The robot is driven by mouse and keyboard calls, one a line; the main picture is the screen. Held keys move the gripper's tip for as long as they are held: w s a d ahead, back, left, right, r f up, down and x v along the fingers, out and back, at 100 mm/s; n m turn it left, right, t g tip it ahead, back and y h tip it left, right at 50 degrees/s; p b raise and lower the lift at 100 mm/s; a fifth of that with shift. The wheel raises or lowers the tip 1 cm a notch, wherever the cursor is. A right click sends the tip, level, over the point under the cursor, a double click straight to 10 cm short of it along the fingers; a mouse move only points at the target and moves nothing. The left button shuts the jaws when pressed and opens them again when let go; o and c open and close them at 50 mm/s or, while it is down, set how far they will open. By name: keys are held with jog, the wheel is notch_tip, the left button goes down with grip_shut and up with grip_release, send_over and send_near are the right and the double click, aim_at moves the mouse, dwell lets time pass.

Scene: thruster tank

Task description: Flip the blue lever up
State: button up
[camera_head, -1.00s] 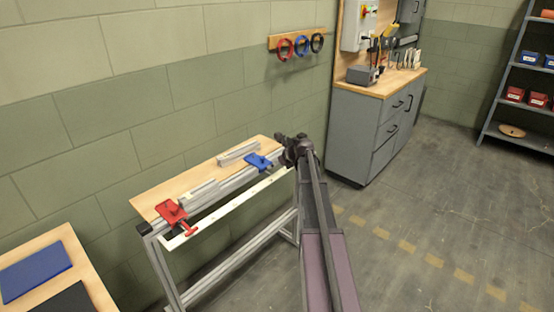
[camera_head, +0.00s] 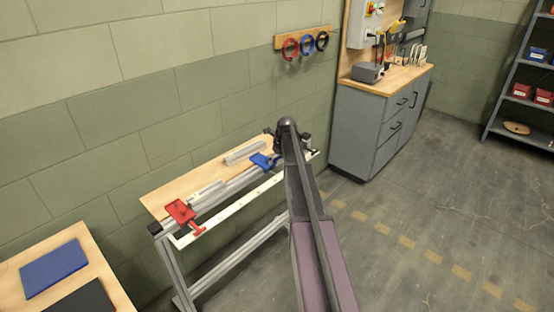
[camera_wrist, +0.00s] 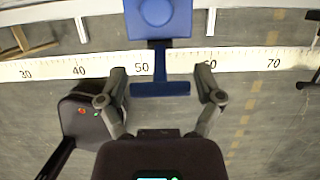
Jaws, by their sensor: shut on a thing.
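The blue lever (camera_head: 262,161) is a blue block with a T-shaped handle, mounted on the front rail of the bench. In the wrist view its handle (camera_wrist: 160,89) hangs below the block, in front of the white ruler strip. My gripper (camera_wrist: 161,80) has one finger at each end of the crossbar and is shut on it. The bar spans nearly the whole gap between the fingers. In the head view my arm hides most of the gripper, just right of the blue lever. The handle points down toward the bench front.
A red lever (camera_head: 181,212) sits at the left end of the same rail. The numbered white strip (camera_wrist: 235,62) runs along the bench front. Aluminium profiles (camera_head: 244,152) lie on the wooden top. A grey cabinet (camera_head: 374,125) stands to the right. The floor in front is clear.

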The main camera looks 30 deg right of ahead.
jog(key=shift+w, duration=0.1)
jog(key=o, duration=0.9)
jog(key=shift+f, duration=0.1)
jog(key=t+b, duration=0.1)
jog(key=s+f+t+b, duration=0.1)
jog(key=b, duration=0.1)
jog(key=shift+s+d+t+y, duration=0.2)
jog(key=shift+s+t+y, duration=0.1)
jog(key=shift+y, duration=0.1)
jog(key=t+b, duration=0.2)
jog(key=s+f+t+y+b, duration=0.1)
jog(key=t+b, duration=0.1)
jog(key=b, duration=0.1)
jog(key=shift+d+f, duration=0.1)
jog(key=shift+d, duration=0.1)
jog(key=f+t+y+b, duration=0.1)
jog(key=t+b, duration=0.1)
jog(key=b, duration=0.3)
jog(key=f+t+y+b, duration=0.1)
jog(key=t+b, duration=0.2)
jog(key=b, duration=0.2)
jog(key=s+f+t+b, duration=0.1)
jog(key=t+b, duration=0.1)
jog(key=b, duration=0.3)
jog(key=shift+d+f+y, duration=0.2)
jog(key=shift+y, duration=0.2)
